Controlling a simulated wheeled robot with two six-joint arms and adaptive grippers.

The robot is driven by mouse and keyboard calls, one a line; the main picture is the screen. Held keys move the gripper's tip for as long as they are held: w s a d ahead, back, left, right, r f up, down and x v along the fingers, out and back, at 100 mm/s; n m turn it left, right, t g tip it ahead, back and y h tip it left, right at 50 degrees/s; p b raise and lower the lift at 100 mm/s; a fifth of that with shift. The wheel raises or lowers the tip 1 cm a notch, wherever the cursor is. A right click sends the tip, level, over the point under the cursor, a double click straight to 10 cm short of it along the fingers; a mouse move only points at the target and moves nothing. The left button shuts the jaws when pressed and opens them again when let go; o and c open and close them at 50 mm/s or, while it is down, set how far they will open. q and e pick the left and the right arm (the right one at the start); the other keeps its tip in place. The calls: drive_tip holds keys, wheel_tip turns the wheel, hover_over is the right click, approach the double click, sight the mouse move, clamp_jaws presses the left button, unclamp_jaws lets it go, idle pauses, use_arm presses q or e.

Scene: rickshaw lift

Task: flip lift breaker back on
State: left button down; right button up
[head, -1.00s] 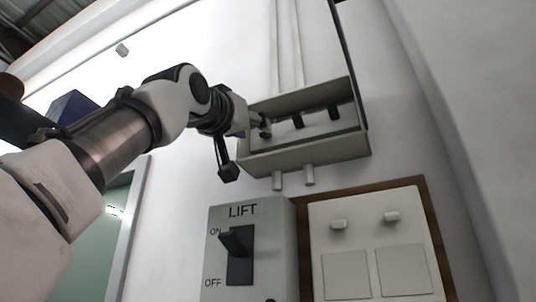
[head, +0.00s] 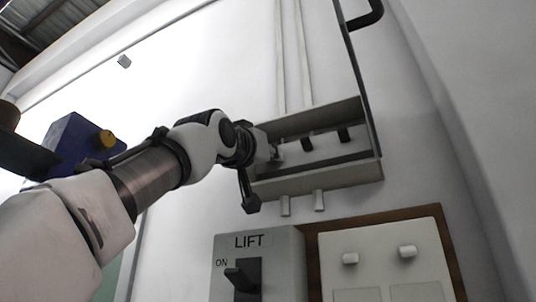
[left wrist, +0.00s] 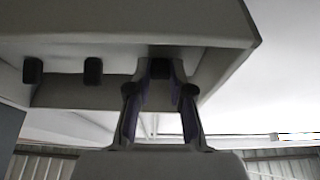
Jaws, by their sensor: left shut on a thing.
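An open grey breaker box (head: 318,180) is on the white wall, with a row of black breaker switches. The middle switch (head: 307,144) and right switch (head: 343,135) show clearly in the head view. My left gripper (head: 274,152) reaches into the box at its left end and hides the left switch there. In the left wrist view, the gripper (left wrist: 160,88) has its fingers on both sides of this black left switch (left wrist: 160,68) and is shut on it. The other switches (left wrist: 93,70) stand apart to the left. My right gripper is not in view.
Below the box is a grey LIFT switch panel (head: 283,246) with a black lever (head: 240,280) below the ON label. A pale panel with two knobs (head: 385,275) is beside it. The box's door edge and dark handle (head: 367,17) stand at upper right. A blue box (head: 72,145) is at left.

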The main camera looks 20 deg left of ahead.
use_arm(q)
wheel_tip(320, 180, up, 2)
drive_tip(key=g+p, duration=0.5)
drive_tip(key=p, duration=0.5)
drive_tip(key=shift+s+r, duration=0.15)
drive_tip(key=shift+g, duration=0.3)
drive_tip(key=shift+f, duration=0.35)
drive_tip(key=c, duration=1)
unclamp_jaws()
drive_tip(key=shift+c, duration=0.2)
drive_tip(key=shift+w, duration=0.2)
drive_tip(key=shift+s, duration=0.1)
